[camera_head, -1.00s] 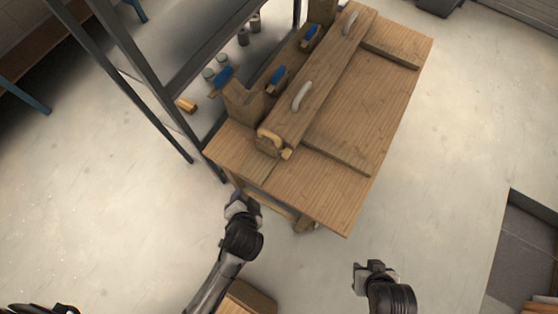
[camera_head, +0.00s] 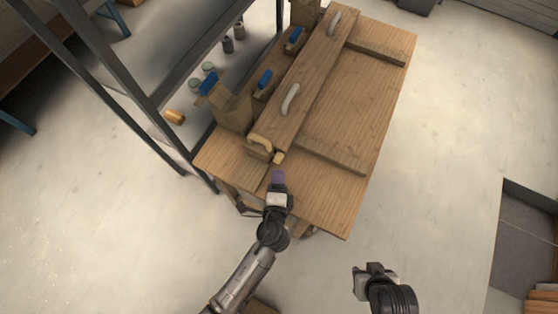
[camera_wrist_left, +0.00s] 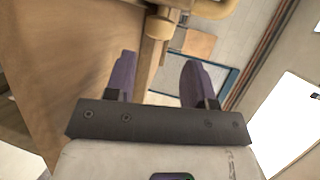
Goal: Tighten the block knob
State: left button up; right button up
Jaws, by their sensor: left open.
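A long wooden block (camera_head: 310,83) lies on the wooden workbench (camera_head: 235,168). My left gripper (camera_head: 278,176) is over the bench's near edge, just short of the knob. In the left wrist view, its purple fingers (camera_wrist_left: 160,72) are open, with a wooden knob-like piece (camera_wrist_left: 158,27) ahead between them. Whether they touch it I cannot tell. My right gripper (camera_head: 372,270) is off the bench at lower right; its finger opening is unclear.
Blue-handled tools (camera_head: 264,80) stand along the block's left side. A dark metal shelf rack (camera_head: 180,85) with small cans (camera_head: 228,45) stands left of the bench.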

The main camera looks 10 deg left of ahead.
aim_at(279, 163)
pick_arm(q)
jog(key=x, duration=0.6)
jog(key=shift+w+a+f+b, duration=0.15)
jog(key=shift+w+b, duration=0.15)
jog(key=shift+w, duration=0.3)
